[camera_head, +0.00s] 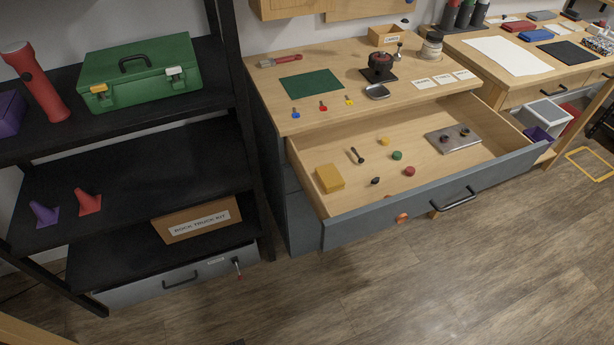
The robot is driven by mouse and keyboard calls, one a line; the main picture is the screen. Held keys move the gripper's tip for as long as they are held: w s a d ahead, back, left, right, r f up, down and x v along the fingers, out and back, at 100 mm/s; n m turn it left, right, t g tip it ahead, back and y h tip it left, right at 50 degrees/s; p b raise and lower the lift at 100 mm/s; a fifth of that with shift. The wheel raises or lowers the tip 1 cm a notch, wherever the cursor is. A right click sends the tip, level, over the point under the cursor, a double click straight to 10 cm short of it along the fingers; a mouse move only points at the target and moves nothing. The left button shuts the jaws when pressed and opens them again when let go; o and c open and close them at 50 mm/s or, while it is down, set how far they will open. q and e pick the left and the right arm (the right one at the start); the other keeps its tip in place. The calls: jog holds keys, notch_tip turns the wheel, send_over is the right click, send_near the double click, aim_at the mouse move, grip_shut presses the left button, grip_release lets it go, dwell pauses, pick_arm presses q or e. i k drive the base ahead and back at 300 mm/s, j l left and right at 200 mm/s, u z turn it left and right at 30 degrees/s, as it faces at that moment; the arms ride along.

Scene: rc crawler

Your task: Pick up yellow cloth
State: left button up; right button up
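A yellow, block-shaped item (329,178) lies in the front left corner of the open drawer (440,190). It looks like a folded yellow cloth, though its texture is too small to tell. Nothing covers it. Neither of my grippers is in view.
The drawer also holds small coloured balls (397,155), a dark small tool (357,156) and a grey metal plate (453,138). The workbench top (330,125) is above it. A black shelf (120,170) with a green toolbox (140,72) stands left. The wooden floor (440,280) in front is clear.

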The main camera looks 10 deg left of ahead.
aim_at(331, 179)
jog(key=u, duration=0.4)
jog(key=i+l+u, duration=0.1)
jog(key=l+u, duration=0.9)
jog(key=i+l, duration=0.05)
jog(key=l, duration=0.05)
